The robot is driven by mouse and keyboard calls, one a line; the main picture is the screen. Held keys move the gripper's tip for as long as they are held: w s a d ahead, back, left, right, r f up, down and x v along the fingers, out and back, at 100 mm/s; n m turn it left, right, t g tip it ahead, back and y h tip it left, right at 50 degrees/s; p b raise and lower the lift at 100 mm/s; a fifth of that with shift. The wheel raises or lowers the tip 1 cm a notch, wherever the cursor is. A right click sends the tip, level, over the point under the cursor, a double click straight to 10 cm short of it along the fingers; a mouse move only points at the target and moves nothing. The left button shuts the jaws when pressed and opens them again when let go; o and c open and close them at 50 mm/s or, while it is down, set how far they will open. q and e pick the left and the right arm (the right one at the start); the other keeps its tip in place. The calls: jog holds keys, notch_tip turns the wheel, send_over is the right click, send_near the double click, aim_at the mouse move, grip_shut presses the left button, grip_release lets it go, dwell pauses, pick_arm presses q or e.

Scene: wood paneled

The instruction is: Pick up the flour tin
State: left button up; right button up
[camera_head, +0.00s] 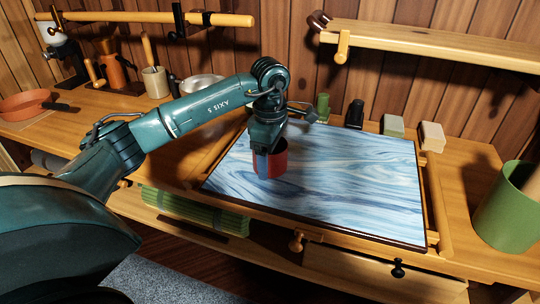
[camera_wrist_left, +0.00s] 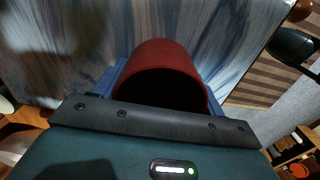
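A red round tin (camera_head: 273,159), the only tin I see at my gripper and so taken as the flour tin, is at the left part of the blue-and-white streaked board (camera_head: 350,180). No label is readable. My left gripper (camera_head: 262,163) points down over it, its blue fingers on either side of the tin. In the left wrist view the tin (camera_wrist_left: 165,62) shows a dark open end, with the blue fingers (camera_wrist_left: 163,82) close against both sides. They look closed on it. I cannot tell whether the tin touches the board. My right gripper is not in view.
A green container (camera_head: 507,208) stands at the right. Small blocks (camera_head: 432,136), a dark item (camera_head: 355,113) and a green item (camera_head: 323,106) line the board's back edge. A wooden shelf (camera_head: 440,46) overhangs the back right. The board's right part is clear.

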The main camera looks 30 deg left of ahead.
pick_arm(q)
jog(key=c, duration=0.5)
jog(key=shift+o, duration=0.2)
jog(key=shift+r, duration=0.1)
notch_tip(320, 180, up, 10)
jog(key=shift+f, duration=0.1)
jog(key=o, duration=0.4)
jog(key=c, duration=0.4)
jog(key=shift+a, duration=0.1)
